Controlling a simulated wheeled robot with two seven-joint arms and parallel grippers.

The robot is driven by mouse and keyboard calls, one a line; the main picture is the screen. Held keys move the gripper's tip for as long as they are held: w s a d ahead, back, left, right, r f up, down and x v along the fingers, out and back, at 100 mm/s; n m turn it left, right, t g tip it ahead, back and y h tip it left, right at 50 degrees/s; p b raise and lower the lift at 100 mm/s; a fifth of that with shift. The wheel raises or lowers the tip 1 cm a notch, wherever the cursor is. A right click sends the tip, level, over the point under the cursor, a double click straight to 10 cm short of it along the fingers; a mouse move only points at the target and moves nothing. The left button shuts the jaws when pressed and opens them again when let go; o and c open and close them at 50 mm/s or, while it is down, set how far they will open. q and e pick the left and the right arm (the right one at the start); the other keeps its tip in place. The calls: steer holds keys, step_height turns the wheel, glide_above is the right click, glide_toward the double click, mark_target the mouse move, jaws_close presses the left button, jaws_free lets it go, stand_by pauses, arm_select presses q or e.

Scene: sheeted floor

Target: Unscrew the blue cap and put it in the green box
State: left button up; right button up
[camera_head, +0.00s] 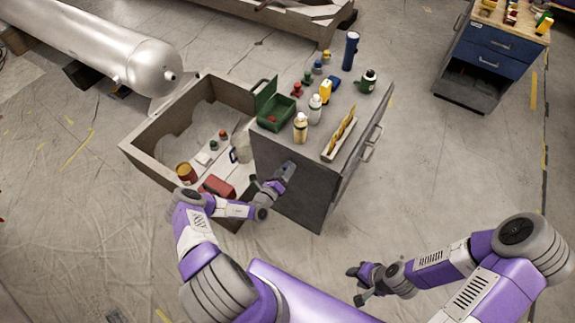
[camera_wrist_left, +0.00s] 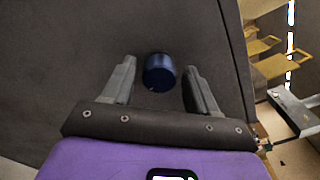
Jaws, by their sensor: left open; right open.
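The blue cap (camera_wrist_left: 160,72) is a short dark-blue cylinder standing out against a dark grey panel in the left wrist view. My left gripper (camera_head: 289,167) is open at the grey cabinet's front side, and it also shows in the left wrist view (camera_wrist_left: 160,82). Its fingers lie on either side of the cap, with gaps on both sides. In the head view the cap is not clearly seen behind the gripper. The green box (camera_head: 267,116), with its lid raised, stands on the cabinet top at its left corner. My right gripper (camera_head: 358,284) is open and empty, low at the right.
The grey cabinet (camera_head: 310,205) carries several bottles, a blue cylinder (camera_head: 350,51) and a tray (camera_head: 341,137) of yellow items. A large crate (camera_head: 150,150) with loose items stands left of it. A blue drawer cabinet (camera_head: 490,45) stands far right. Floor between the cabinets is clear.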

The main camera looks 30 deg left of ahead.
arm_select(q)
steer(key=m+p, duration=0.6)
steer(key=m, duration=0.9)
steer(key=shift+m+p, duration=0.4)
